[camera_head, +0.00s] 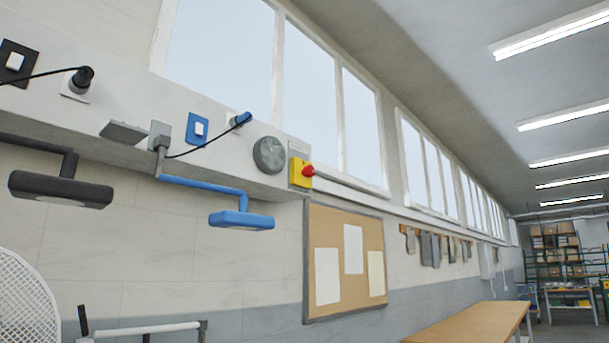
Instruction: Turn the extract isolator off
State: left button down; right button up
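A yellow box with a red knob (308,170) is fixed at the right end of the white wall ledge. A small pale label (300,147) sits just above it, too small to read. I take this box to be the isolator, but I cannot read its name. A round grey vent-like disc (269,155) is just left of it. Further left are a rocker switch on a blue plate (198,129) and one on a black plate (15,61). The knob's setting cannot be made out. Neither of my grippers is in view.
A blue lamp (241,220) and a black lamp (60,188) hang under the ledge, with cables and plugs above. A cork board (344,262) is below the yellow box. A white fan guard (22,303) and a wooden bench (465,326) stand lower down.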

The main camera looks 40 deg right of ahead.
aim_at(308, 170)
jog(key=i+l+u, duration=0.1)
jog(key=l+u, duration=0.25)
jog(key=l, duration=0.55)
jog(key=l+u, duration=0.35)
jog(key=l, duration=0.6)
jog(key=l+u, duration=0.35)
jog(key=l, duration=0.55)
jog(key=k+l+u, duration=0.1)
jog(key=l+u, duration=0.25)
jog(key=l, duration=0.6)
